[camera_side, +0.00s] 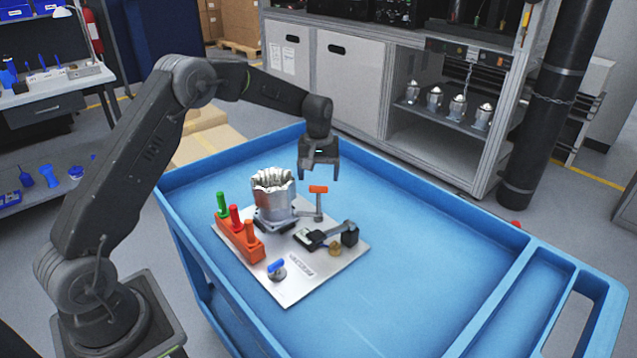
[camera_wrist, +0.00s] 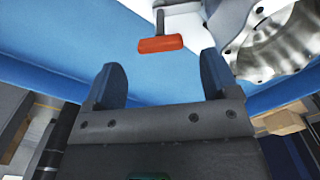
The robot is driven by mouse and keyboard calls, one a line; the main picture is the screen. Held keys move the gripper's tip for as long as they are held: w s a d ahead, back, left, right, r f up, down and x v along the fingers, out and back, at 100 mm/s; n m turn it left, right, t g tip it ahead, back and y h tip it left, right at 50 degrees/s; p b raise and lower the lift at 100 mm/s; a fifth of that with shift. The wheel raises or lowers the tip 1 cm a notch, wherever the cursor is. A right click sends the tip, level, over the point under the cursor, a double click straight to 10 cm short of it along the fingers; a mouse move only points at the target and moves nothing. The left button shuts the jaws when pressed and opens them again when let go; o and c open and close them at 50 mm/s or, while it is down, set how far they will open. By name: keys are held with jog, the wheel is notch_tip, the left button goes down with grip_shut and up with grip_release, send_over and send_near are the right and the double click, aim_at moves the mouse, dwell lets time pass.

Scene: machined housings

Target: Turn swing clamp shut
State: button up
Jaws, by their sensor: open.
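The swing clamp is a grey post and arm with an orange handle (camera_side: 318,189), standing on the metal plate (camera_side: 293,290) just right of the silver machined housing (camera_side: 272,196). My gripper (camera_side: 319,176) is above the orange handle in the side view, open and empty, with its fingers pointing down. In the wrist view the orange handle (camera_wrist: 161,44) lies ahead of the open fingers (camera_wrist: 160,82), apart from them. The housing (camera_wrist: 275,45) shows at the upper right there.
An orange block (camera_side: 238,238) with green, red and orange pegs stands at the plate's left. A black toggle clamp (camera_side: 327,236), a brass knob (camera_side: 335,249) and a blue-handled valve (camera_side: 277,269) are also on the plate. The blue cart top (camera_side: 420,250) is clear on the right.

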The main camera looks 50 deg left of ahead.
notch_tip(320, 180, up, 10)
dwell(0.3)
jog(key=s+d+r+m+t, duration=0.2)
jog(key=s+d+r, duration=0.35)
jog(key=s, duration=0.25)
jog(key=s+d+r+m+t, duration=0.1)
jog(key=s+d+r+m, duration=0.25)
jog(key=s+r, duration=0.35)
jog(key=s+d+f+m+t, duration=0.1)
jog(key=s+d+f+m, duration=0.1)
jog(key=s, duration=0.7)
jog(key=s+d+f+m+t, duration=0.1)
jog(key=s+d+f, duration=0.1)
jog(key=s, duration=0.7)
jog(key=shift+s+d+f+m+t, duration=0.15)
jog(key=shift+d+f+m+t, duration=0.05)
jog(key=shift+m+t, duration=0.15)
